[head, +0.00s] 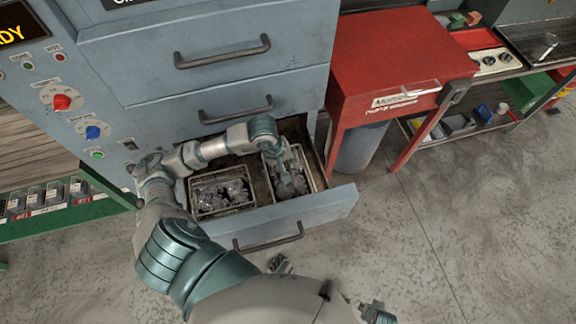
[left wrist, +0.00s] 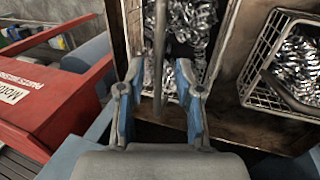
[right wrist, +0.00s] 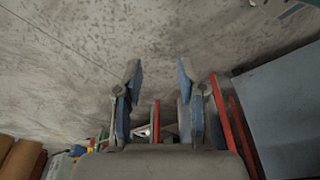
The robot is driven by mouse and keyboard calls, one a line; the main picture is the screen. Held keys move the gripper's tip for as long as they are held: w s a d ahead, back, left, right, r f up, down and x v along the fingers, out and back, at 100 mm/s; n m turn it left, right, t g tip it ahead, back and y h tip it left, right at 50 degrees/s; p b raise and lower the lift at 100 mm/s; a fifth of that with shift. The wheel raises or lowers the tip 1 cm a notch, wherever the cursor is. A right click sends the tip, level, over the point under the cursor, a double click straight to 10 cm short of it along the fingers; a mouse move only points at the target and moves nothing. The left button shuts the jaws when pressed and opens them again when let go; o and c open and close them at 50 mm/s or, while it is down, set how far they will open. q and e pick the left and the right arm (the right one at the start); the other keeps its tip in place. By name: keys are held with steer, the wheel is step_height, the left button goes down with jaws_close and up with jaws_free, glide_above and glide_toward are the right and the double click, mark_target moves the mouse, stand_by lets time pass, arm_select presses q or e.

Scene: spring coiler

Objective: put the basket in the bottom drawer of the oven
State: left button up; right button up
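The bottom drawer (head: 330,202) of the grey-blue oven (head: 190,90) is pulled open. Two wire baskets filled with shiny metal pieces sit inside it, a left basket (head: 222,208) and a right basket (head: 315,180). My left gripper (head: 286,180) reaches down over the right basket and partly hides it. In the left wrist view, a thin bar, seemingly this basket's handle (left wrist: 159,50), runs between the fingers of my left gripper (left wrist: 157,75). The fingers are apart, with gaps beside the bar. My right gripper (right wrist: 157,75) is open and empty, above the concrete floor.
A red table (head: 400,55) stands just right of the oven, with a grey bin (head: 358,148) under it. A workbench with trays (head: 485,60) is further right. A green-edged rack (head: 70,212) stands at left. The floor (head: 450,220) in front is clear.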

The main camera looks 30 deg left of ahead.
arm_select(q)
steer(key=v, duration=0.9)
steer(key=shift+a+r+p, duration=0.15)
steer(key=shift+r+p, duration=0.1)
steer(key=shift+p, duration=0.1)
arm_select(e)
steer(key=f, duration=0.2)
steer(key=shift+s+f, duration=0.25)
steer(key=shift+f, duration=0.1)
arm_select(q)
steer(key=shift+s, duration=0.1)
